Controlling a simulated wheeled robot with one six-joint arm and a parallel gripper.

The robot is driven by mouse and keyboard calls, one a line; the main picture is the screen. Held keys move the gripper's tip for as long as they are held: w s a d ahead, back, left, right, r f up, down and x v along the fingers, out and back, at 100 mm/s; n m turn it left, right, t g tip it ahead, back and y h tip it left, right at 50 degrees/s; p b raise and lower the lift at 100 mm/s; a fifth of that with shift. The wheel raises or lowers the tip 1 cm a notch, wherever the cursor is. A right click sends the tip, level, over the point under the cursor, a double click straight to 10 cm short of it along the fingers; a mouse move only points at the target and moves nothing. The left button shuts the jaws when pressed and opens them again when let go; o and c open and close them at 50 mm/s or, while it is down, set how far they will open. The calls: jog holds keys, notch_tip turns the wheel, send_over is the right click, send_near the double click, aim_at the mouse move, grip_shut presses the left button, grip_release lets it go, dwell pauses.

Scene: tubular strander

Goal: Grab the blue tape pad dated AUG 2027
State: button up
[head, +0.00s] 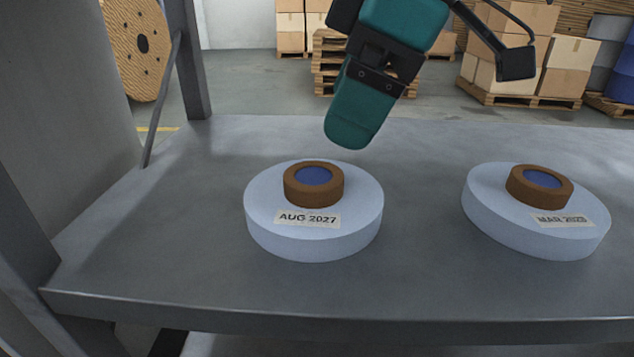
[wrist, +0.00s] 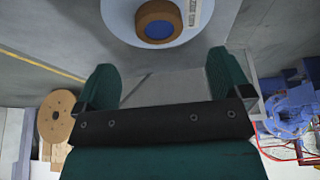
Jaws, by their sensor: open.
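The tape pad dated AUG 2027 (head: 270,225) lies flat left of centre on the grey table in the head view. It is a pale blue disc with a brown ring around a blue centre on top, and its label faces me. My gripper (head: 347,138) is above and just behind it, apart from it. In the wrist view my gripper (wrist: 160,80) shows two teal fingers wide apart with nothing between them. A pale disc (wrist: 120,20) with the brown ring shows beyond the fingertips, cut by the top edge. Its label is too small to read there.
A similar pale blue pad (head: 490,215), its label reading about MAR 2028, lies on the table (head: 200,280) at the right. A grey upright post (head: 187,60) stands at the left. The table between the pads is clear.

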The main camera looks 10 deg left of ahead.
aim_at(314, 174)
jog(key=shift+w+a+f, duration=0.1)
jog(key=shift+a+f, duration=0.05)
jog(key=shift+f, duration=0.2)
jog(key=b+x, duration=0.5)
jog(key=x, duration=0.2)
jog(key=shift+a, duration=0.1)
jog(key=shift+r, duration=0.2)
jog(key=c, duration=1.1)
jog(key=shift+c, duration=0.2)
